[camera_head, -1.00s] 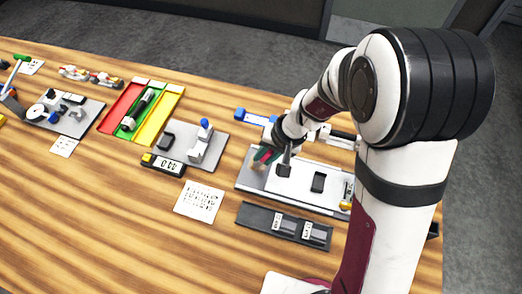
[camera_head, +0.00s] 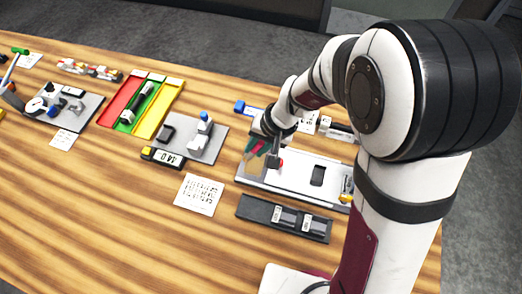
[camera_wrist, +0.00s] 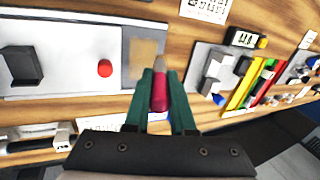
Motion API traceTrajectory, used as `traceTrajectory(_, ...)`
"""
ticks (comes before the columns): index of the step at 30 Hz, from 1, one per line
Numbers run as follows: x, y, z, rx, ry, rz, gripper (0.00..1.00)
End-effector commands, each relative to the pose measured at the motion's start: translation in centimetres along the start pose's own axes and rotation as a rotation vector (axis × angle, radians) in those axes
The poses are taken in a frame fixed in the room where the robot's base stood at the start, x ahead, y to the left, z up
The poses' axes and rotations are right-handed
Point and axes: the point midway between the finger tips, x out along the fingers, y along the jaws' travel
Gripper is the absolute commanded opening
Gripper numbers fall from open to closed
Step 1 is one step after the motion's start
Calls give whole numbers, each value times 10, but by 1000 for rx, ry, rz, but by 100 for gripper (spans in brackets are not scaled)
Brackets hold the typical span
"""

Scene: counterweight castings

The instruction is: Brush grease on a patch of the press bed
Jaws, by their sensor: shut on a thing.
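The press bed (camera_head: 295,178) is a white plate with a grey end section, right of centre in the head view. In the wrist view the bed (camera_wrist: 75,72) carries a tan patch (camera_wrist: 142,50) on its grey end. My gripper (camera_head: 258,148) is over that left end. In the wrist view its green fingers (camera_wrist: 161,100) are shut on the red handle of a brush (camera_wrist: 159,92). The brush's pale tip points toward the grey end, beside the tan patch; whether it touches is unclear. A red knob (camera_wrist: 105,68) stands on the white plate.
A black block (camera_wrist: 22,65) stands on the bed. A dark tray (camera_head: 284,219) with grey blocks lies in front. A grey plate with a blue-topped fixture (camera_head: 203,132), a display box (camera_head: 163,158) and coloured bins (camera_head: 140,108) are left. Bare wood lies at front left.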

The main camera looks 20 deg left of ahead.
Motion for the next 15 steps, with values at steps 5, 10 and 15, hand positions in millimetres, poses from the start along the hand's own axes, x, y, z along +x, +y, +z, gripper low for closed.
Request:
traceTrajectory(5,-15,-5,-1,0,0,0,0)
traceTrajectory(10,-29,-10,-1,0,0,0,0)
traceTrajectory(15,-43,-16,-2,1,1,0,0)
